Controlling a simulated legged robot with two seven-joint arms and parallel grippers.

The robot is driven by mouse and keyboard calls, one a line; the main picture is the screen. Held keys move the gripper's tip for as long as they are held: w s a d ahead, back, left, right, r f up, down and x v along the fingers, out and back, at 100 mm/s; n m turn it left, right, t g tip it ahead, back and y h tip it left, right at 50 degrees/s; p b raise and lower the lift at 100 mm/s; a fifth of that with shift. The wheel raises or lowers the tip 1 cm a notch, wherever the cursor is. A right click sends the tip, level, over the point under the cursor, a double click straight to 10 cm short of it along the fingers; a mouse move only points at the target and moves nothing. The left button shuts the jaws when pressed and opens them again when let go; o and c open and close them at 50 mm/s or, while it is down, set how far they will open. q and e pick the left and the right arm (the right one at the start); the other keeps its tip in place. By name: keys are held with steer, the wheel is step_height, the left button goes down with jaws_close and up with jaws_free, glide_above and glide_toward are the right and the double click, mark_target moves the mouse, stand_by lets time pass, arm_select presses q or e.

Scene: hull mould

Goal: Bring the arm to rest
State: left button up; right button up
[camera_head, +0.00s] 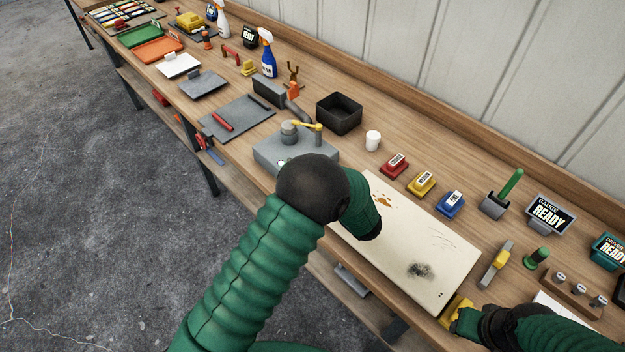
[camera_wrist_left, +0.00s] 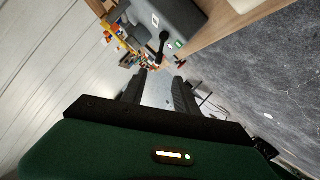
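My left arm (camera_head: 245,270), in a ribbed green sleeve, rises from the bottom of the head view. Its black joint (camera_head: 312,188) is bent over the bench, between the grey block and the pale panel. The left gripper's fingers are hidden there. In the left wrist view, the left gripper (camera_wrist_left: 163,84) has its two dark fingers apart, with nothing seen between them. My right gripper (camera_head: 470,318) is at the lower right, at a yellow block (camera_head: 456,309) by the pale panel's near right corner. Its fingertips are too dark and hidden to show whether it grips the block.
The wooden bench (camera_head: 385,150) runs along a pale wall. The stained pale panel (camera_head: 410,240) lies under my left arm. A grey block fixture (camera_head: 268,157), black bin (camera_head: 339,112), white cup (camera_head: 373,140) and red block (camera_head: 394,165) stand nearby. Grey floor (camera_head: 90,200) is clear.

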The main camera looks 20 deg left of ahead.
arm_select(q)
steer(key=s+d+r+m+t+h+b, duration=0.1)
steer(key=d+r+m+t+h, duration=0.15)
steer(key=d+m+h, duration=0.7)
steer(key=s+a+f+m+g+h, duration=0.1)
steer(key=s+m+g, duration=0.2)
steer(key=s, duration=0.8)
steer(key=s+a+f+m+g+h, duration=0.1)
steer(key=s+m+g, duration=0.3)
steer(key=s, duration=0.7)
steer(key=shift+s+f+m, duration=0.15)
steer(key=shift+f+m, duration=0.15)
steer(key=shift+m, duration=0.45)
steer(key=shift+s+a+g, duration=0.15)
steer(key=shift+a+g, duration=0.1)
